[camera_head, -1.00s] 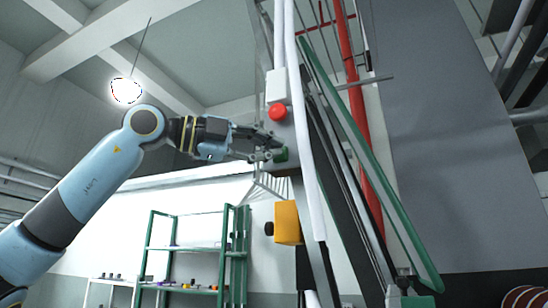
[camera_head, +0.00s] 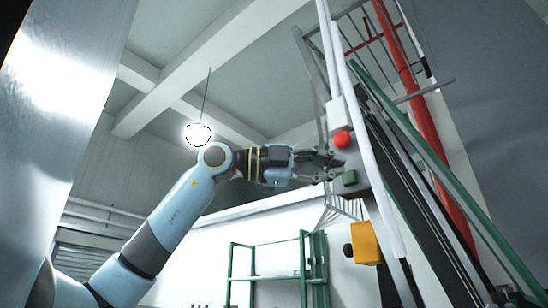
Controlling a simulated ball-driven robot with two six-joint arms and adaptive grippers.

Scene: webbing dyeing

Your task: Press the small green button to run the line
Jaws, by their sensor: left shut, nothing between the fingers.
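The small green button (camera_head: 349,178) is on a grey control box (camera_head: 350,158) fixed to the machine's upright. A red button (camera_head: 341,139) sits just above it. My left gripper (camera_head: 338,166) is shut and empty, with its fingertips just left of the box, close to the green button and slightly above it. I cannot tell whether the fingertips touch the box. My right gripper does not show.
A yellow box with a black knob (camera_head: 366,243) hangs below the control box. White pipes (camera_head: 369,135) and a green slanted rail (camera_head: 440,178) run to the right. A green shelf rack (camera_head: 304,262) stands behind. A metallic surface (camera_head: 60,100) fills the left edge.

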